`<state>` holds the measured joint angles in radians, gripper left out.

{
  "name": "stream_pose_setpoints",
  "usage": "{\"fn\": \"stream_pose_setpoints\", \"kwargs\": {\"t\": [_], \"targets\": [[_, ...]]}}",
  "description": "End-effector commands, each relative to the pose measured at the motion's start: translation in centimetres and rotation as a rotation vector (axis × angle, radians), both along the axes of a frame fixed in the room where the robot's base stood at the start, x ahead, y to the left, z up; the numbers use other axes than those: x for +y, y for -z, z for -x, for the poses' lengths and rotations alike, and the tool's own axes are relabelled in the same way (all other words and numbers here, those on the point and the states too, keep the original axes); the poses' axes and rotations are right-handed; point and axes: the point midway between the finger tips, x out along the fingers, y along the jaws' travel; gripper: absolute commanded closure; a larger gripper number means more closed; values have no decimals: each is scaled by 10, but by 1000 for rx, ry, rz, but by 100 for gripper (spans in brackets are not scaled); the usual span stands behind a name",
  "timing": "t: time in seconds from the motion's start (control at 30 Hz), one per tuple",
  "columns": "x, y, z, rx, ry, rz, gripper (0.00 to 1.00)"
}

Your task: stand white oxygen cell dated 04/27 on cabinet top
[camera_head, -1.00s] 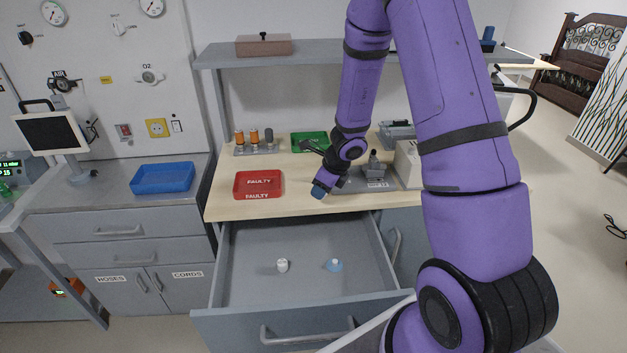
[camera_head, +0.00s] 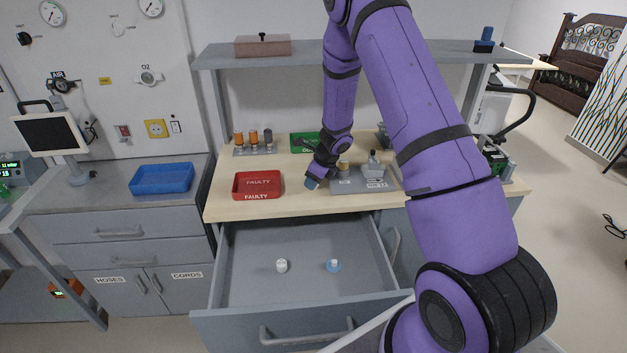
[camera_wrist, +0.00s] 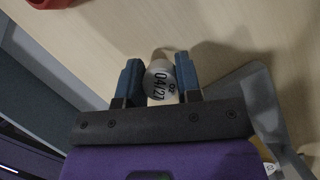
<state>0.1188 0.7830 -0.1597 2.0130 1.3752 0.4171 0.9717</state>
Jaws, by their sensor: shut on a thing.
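The white oxygen cell (camera_wrist: 160,76) shows between my fingers in the wrist view, its label reading O2 and 04/27. My gripper (camera_wrist: 158,78) is shut on it, a blue finger on either side. In the head view my gripper (camera_head: 312,183) is low over the front part of the wooden cabinet top (camera_head: 225,211), between the red tray and the grey plate. The cell is not clear there. A shadow lies beside it in the wrist view; I cannot tell whether its base touches the top.
The red FAULTY tray (camera_head: 258,196) is left of my gripper, and the grey plate (camera_head: 345,186) with fittings is right. A green tray (camera_head: 304,150) is behind. Below, the open drawer (camera_head: 300,290) holds a white cell (camera_head: 282,266) and a blue-and-white piece (camera_head: 333,265).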

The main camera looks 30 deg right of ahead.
Motion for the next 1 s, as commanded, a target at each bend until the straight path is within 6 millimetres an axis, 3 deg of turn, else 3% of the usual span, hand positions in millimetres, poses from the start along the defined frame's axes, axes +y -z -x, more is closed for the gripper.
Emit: {"fn": "stream_pose_setpoints", "kwargs": {"t": [0.33,0.37,0.43,0.47,0.77,1.0], "targets": [[-1,3,0,-1,1,1,91],[-1,2,0,-1,1,1,61],[-1,2,0,-1,1,1,45],[-1,2,0,-1,1,1,42],[0,0,0,-2,0,1,42],[-7,-27,8,-5,0,3,42]]}}
